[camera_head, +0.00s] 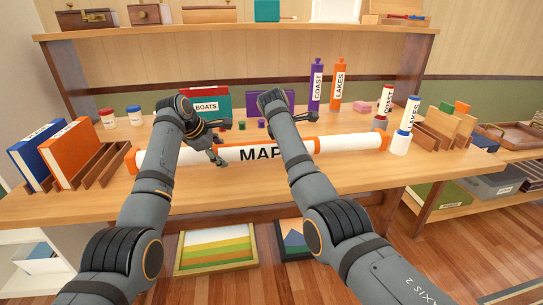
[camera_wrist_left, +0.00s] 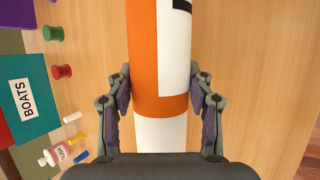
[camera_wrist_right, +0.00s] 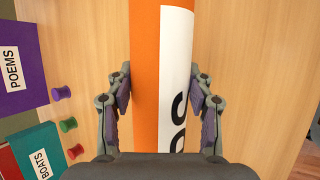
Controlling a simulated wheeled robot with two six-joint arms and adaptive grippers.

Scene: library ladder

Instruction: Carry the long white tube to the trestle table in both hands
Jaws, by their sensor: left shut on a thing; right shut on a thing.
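The long white tube (camera_head: 345,143), with orange bands, orange end caps and a label reading "MAP" in part, lies lengthwise over the wooden bench. I cannot tell whether it touches the bench top. My left gripper (camera_head: 217,157) is shut on the tube left of the label; in the left wrist view its fingers (camera_wrist_left: 160,92) press both sides at an orange band. My right gripper (camera_wrist_right: 160,92) is shut on the tube at the label's edge; in the head view my arm hides most of it. I cannot make out a trestle table for certain.
The wooden bench (camera_head: 420,165) has book stands with blue and orange books (camera_head: 70,152) at left. White capped tubes (camera_head: 402,143) stand close to the tube's right end. Purple and orange tubes (camera_head: 339,85) stand behind. A lower shelf with trays (camera_head: 505,136) is at right.

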